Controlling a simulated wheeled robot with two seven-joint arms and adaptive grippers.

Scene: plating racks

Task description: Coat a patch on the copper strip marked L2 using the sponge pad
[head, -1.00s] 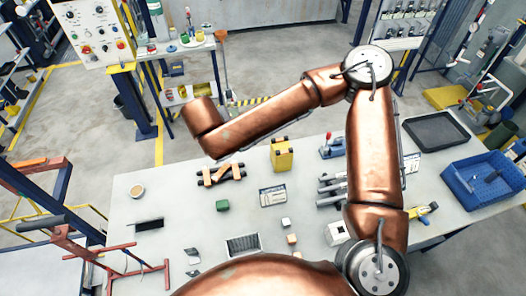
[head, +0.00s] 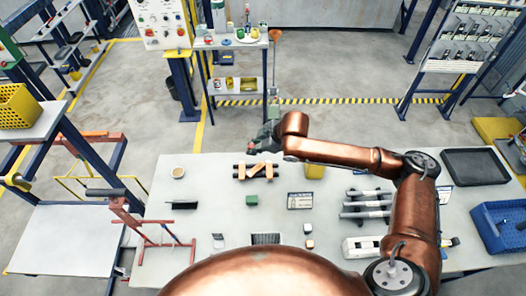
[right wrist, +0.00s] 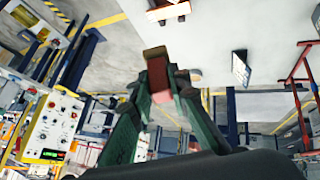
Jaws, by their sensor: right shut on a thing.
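My right gripper (head: 262,138) is at the far edge of the table, just beyond the strip rack. In the right wrist view its green fingers (right wrist: 157,98) are shut on a small dark red block with a tan end, which looks like the sponge pad (right wrist: 157,74). In the head view the pad (head: 251,148) shows only as a small red spot. Several copper strips (head: 262,168) lie across dark bars on the table; some also show at the top of the right wrist view (right wrist: 168,11). The L2 mark is not readable. My left gripper is not in view.
A green block (head: 252,200), a label card (head: 300,201) and grey cylinders (head: 366,205) stand on the table. A bowl (head: 178,172) and red stand (head: 150,238) are at left, a blue bin (head: 503,228) at right.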

